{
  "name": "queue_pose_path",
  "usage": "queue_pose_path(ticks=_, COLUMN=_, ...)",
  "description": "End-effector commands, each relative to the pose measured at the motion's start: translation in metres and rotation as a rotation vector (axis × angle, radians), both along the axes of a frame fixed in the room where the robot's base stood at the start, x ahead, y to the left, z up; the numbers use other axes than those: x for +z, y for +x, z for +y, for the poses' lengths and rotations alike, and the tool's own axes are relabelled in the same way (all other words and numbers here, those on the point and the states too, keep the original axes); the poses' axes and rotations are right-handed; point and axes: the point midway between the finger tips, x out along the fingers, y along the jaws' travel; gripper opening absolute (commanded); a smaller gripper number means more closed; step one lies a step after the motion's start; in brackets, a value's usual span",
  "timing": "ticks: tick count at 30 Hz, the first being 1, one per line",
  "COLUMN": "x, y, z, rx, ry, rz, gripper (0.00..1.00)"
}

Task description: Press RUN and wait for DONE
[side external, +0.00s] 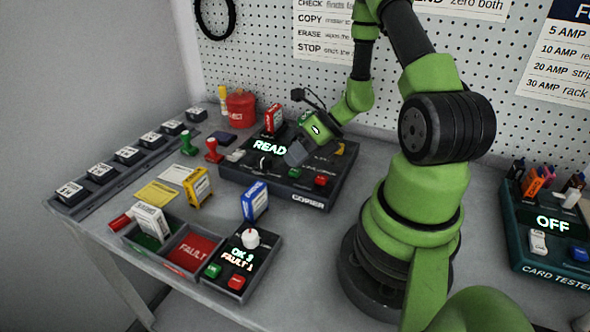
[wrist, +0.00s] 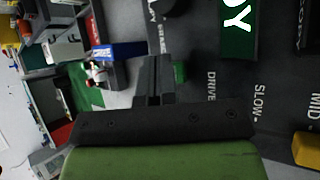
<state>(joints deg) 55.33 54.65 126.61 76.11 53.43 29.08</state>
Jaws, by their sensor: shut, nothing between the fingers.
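The dark copier (side external: 233,172) stands mid-bench, its display (side external: 270,147) lit with READY, partly covered by my gripper in the side view. The display's end letters also show in the wrist view (wrist: 237,18). A green button (side external: 295,173) and a red button (side external: 321,180) sit on its front right; their labels are too small to read, so I cannot tell which is RUN. My gripper (side external: 292,158) is shut and empty, pointing down over the copier panel. In the wrist view its fingers (wrist: 154,78) partly cover a green button (wrist: 180,73). Contact cannot be told.
A fault box (side external: 240,282) with a white knob stands in front, beside green and red FAULT trays (side external: 193,254). Yellow (side external: 197,187) and blue (side external: 254,201) cartridges stand between. A red cartridge (side external: 273,119) stands at the copier's back. The card tester (side external: 548,262) at right reads OFF.

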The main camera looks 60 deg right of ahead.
Motion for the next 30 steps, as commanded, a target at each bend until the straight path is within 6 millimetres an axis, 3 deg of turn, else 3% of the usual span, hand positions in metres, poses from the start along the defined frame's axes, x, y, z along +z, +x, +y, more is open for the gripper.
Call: queue_pose_path(ticks=30, x=-0.0091, y=-0.0001, z=0.0001, rx=0.001, ry=0.000, rz=0.001, gripper=0.00)
